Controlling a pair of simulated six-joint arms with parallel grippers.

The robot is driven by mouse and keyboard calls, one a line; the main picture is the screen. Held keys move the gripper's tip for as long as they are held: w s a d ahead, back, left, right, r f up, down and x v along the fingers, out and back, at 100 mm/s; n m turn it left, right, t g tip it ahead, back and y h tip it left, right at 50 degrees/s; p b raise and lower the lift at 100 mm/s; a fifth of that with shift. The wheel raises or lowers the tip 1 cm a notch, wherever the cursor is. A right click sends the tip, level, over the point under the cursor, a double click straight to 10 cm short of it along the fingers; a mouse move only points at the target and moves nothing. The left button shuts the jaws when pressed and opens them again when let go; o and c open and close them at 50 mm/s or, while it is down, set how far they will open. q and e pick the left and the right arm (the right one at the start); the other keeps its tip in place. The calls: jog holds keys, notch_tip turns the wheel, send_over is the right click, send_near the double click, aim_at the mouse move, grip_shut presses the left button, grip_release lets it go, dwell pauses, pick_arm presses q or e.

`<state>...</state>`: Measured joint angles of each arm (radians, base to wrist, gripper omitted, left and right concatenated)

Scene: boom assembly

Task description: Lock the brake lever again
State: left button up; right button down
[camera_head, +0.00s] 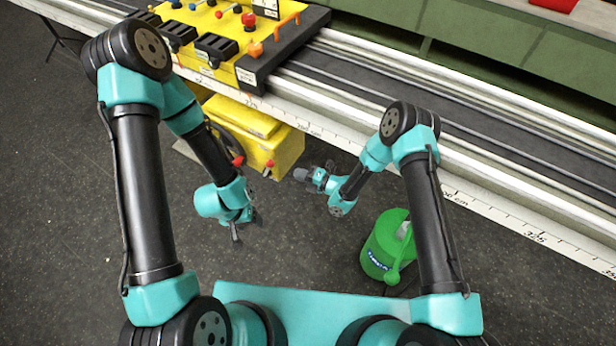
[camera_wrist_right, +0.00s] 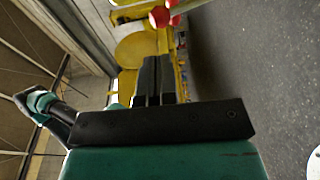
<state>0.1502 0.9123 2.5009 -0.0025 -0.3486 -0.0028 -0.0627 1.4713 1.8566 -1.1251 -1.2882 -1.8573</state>
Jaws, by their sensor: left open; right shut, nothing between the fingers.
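My right gripper (camera_head: 300,174) is shut and empty, held over the floor just right of the yellow lower box (camera_head: 252,130). Two red-knobbed levers (camera_head: 239,160) are on that box; I cannot tell for sure which one is the brake lever. In the right wrist view, the closed black fingers (camera_wrist_right: 154,75) point at the yellow machine, and a red knob (camera_wrist_right: 160,16) shows beyond their tips, apart from them. My left gripper (camera_head: 246,224) is open and low over the floor, below the yellow box and touching nothing visible.
A yellow control panel (camera_head: 205,35) with coloured knobs and an orange handle (camera_head: 287,24) sits on the long rail (camera_head: 430,165). A green watering can (camera_head: 380,245) stands on the floor near my right arm. The dark floor in front of the yellow box is clear.

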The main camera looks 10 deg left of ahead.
jog(key=x, duration=0.8)
jog(key=shift+a, duration=0.2)
jog(key=shift+w+a+r, duration=0.35)
jog(key=shift+a+r, duration=0.1)
jog(key=shift+a, duration=0.25)
jog(key=shift+d, duration=0.1)
pick_arm(q)
jog(key=shift+w+d, duration=0.2)
jog(key=shift+d, duration=0.1)
pick_arm(e)
send_near(273, 163)
jog(key=d, duration=0.1)
jog(key=s+d+r, duration=0.1)
jog(key=d, duration=0.1)
jog(key=d+r, duration=0.1)
jog(key=shift+s+d+r, duration=0.1)
jog(key=shift+s+d, duration=0.1)
jog(key=shift+d, duration=0.2)
